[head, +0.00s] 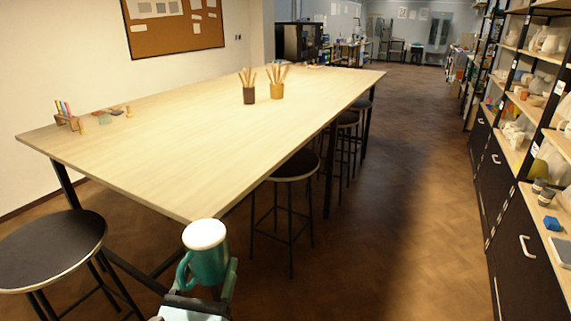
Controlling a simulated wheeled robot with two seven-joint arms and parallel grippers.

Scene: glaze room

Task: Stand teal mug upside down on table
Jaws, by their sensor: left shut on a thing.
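The teal mug (207,265) is at the bottom centre-left, with a cream-white end facing up and its handle on the left side. I cannot tell for sure whether that pale end is its base or its mouth. My left gripper (206,284) is shut on the mug from below in the picture and holds it in the air, just off the near corner of the table. The table (220,130) is long, with a pale wood top. My right gripper is not in view.
Two brown pots of sticks (249,95) (277,91) stand far back on the table. A small tool rack (67,121) and small items sit at its left edge; the near top is clear. Stools (50,250) (296,166) flank the near corner. Shelves (535,120) line the right.

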